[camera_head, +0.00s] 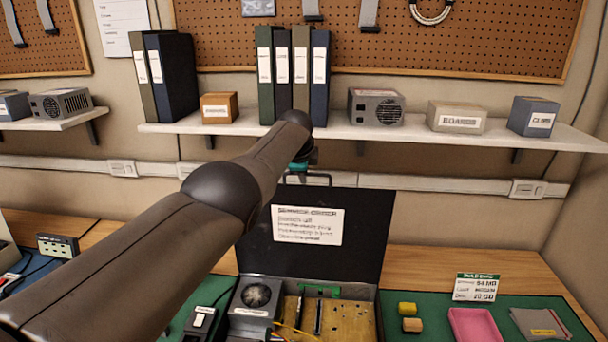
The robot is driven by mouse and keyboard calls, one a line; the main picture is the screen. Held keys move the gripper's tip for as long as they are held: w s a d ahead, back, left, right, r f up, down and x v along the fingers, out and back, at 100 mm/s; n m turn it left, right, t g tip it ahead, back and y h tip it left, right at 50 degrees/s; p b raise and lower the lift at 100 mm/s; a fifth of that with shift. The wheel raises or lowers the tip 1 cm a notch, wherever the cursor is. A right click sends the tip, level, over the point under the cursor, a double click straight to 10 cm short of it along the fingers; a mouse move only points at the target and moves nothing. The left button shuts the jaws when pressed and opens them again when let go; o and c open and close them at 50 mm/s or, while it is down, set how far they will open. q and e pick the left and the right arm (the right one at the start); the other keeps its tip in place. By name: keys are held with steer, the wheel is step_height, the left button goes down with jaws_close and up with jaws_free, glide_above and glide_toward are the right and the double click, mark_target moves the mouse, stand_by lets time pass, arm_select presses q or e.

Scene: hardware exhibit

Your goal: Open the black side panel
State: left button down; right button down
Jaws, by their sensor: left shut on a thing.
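The black side panel (364,235) stands raised behind an open metal case (378,312), with a white text label (307,226) on its face. Inside the case I see a power supply with a round fan (257,295) and a tan circuit board (350,318). My left arm crosses the view from the lower left and hides part of the panel. My left gripper (303,165) is at the panel's top edge, shut on the thin handle (307,178) there, though its fingers are small and partly hidden. My right gripper is out of view.
A white shelf (420,131) with binders and boxes runs along the wall just above my left gripper. On the green mat (420,300) at right are yellow and orange blocks, a pink tray (474,325) and a sign. A power strip (58,246) lies at left.

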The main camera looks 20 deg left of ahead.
arm_select(q)
steer(key=shift+s+f, duration=0.1)
steer(key=shift+f, duration=0.1)
steer(key=c, duration=0.9)
jaws_free()
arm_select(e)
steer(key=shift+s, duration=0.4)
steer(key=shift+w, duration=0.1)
arm_select(q)
steer(key=shift+r, duration=0.15)
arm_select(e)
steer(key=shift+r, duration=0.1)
